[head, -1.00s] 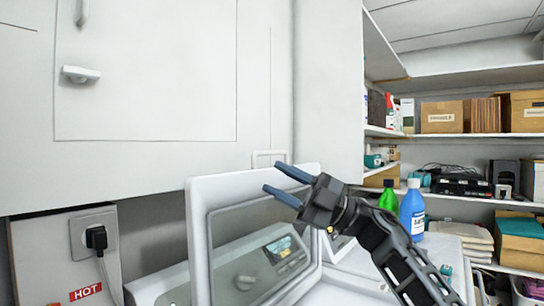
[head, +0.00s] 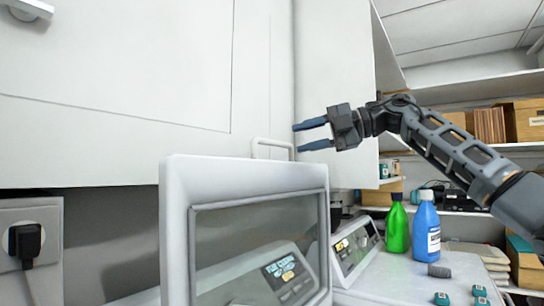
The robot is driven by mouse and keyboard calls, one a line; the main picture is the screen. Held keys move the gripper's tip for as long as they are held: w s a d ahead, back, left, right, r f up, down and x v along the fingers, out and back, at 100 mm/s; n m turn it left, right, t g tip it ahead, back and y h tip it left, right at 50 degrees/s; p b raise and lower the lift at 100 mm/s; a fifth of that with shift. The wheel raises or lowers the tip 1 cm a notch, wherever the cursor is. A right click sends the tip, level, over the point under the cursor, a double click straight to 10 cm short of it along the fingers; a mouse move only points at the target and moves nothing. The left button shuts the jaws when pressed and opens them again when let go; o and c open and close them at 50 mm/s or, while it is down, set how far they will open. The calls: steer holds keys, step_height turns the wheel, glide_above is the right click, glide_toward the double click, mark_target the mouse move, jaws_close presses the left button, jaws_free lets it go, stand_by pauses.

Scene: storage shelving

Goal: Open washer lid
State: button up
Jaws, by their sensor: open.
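The washer lid (head: 178,232) stands raised, close to upright, with a white frame and a dark glass pane (head: 250,240). The washer's control panel (head: 352,247) shows behind and to the right of it, and a panel with a lit display also shows in the glass. My gripper (head: 314,135) is above the lid's top right corner, apart from it. Its two blue-tipped fingers point left, spread and empty. The washer's opening is not in view.
A white cupboard (head: 120,115) with a handle (head: 272,147) is behind the lid. A green bottle (head: 397,228) and a blue bottle (head: 426,225) stand right of the panel. Shelves with boxes (head: 525,120) are at the right. A wall socket with a plug (head: 25,242) is at the left.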

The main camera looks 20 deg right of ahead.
mark_target(279, 144)
steer(key=p+x, duration=0.1)
steer(key=x, duration=0.6)
steer(key=shift+a, duration=0.25)
steer(key=shift+c, duration=0.3)
jaws_close()
